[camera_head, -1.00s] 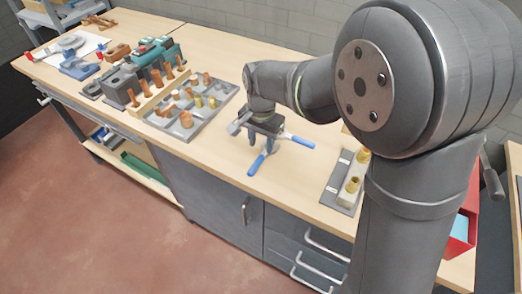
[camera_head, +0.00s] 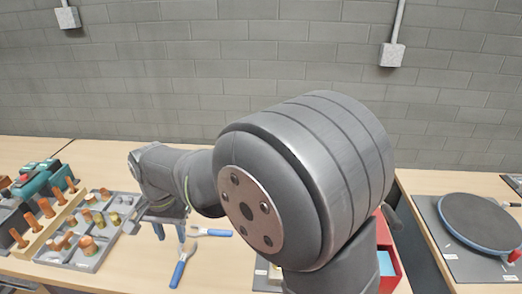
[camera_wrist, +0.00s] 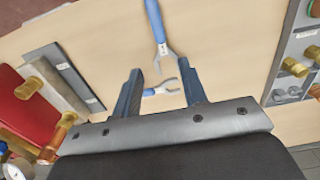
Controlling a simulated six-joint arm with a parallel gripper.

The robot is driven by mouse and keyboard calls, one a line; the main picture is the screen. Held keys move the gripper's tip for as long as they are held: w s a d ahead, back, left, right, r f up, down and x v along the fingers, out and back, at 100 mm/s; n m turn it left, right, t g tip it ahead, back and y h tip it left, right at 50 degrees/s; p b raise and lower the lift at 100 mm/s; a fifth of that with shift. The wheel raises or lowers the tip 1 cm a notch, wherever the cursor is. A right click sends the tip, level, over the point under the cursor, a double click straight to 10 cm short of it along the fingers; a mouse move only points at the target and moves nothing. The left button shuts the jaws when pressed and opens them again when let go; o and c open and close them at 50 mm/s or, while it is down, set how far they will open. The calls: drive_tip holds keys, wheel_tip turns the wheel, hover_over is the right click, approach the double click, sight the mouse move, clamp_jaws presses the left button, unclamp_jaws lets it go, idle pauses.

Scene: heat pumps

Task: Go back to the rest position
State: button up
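My gripper (camera_head: 170,232) hangs over the workbench top (camera_head: 110,160), left of and close to two blue-handled wrenches. Its two dark blue fingers stand apart in the wrist view (camera_wrist: 161,85), with nothing held between them. One wrench (camera_head: 182,266) points toward the front of the bench. The other wrench (camera_head: 213,233) lies crosswise behind it. In the wrist view, one wrench (camera_wrist: 156,25) lies beyond the fingertips and the other (camera_wrist: 162,89) shows through the gap between the fingers. My upper arm covers part of the bench in the head view.
A grey tray with copper and brass fittings (camera_head: 78,256) stands left of my gripper. A red box (camera_head: 387,257) is at the right, partly behind my arm. A second table holds a round dark plate (camera_head: 478,218). A grey block wall (camera_head: 250,60) stands behind.

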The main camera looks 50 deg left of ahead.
sight(180, 262)
wheel_tip(180, 262, down, 12)
drive_tip(key=shift+d+r, duration=0.1)
drive_tip(key=shift+r, duration=0.15)
wheel_tip(180, 262, up, 3)
drive_tip(key=shift+f, duration=0.1)
drive_tip(key=shift+r, duration=0.75)
drive_tip(key=shift+f, duration=0.1)
